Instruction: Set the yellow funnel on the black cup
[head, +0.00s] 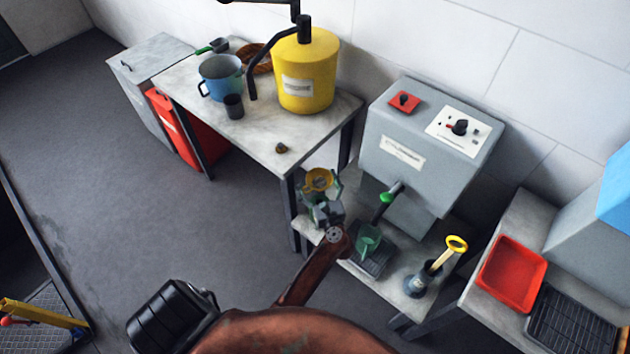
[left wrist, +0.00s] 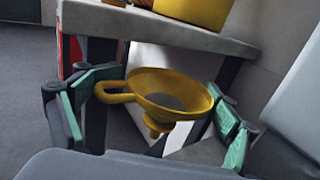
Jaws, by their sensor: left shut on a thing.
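The yellow funnel (head: 320,179) is held in my left gripper (head: 321,190), beside the front right corner of the grey table. In the left wrist view the funnel (left wrist: 172,93) sits between the green-padded fingers, wide mouth up and spout down. Its loop handle points to the left finger. My left gripper is shut on it; exact contact at the right finger is hard to see. The black cup (head: 233,106) stands upright on the table, left of and farther back than the funnel, apart from it. My right gripper is not in view.
The grey table (head: 205,134) also bears a blue pot (head: 221,78), a large yellow container (head: 308,75) with a dark pipe, and a small brown lump (head: 281,149). A grey machine (head: 414,150) stands right.

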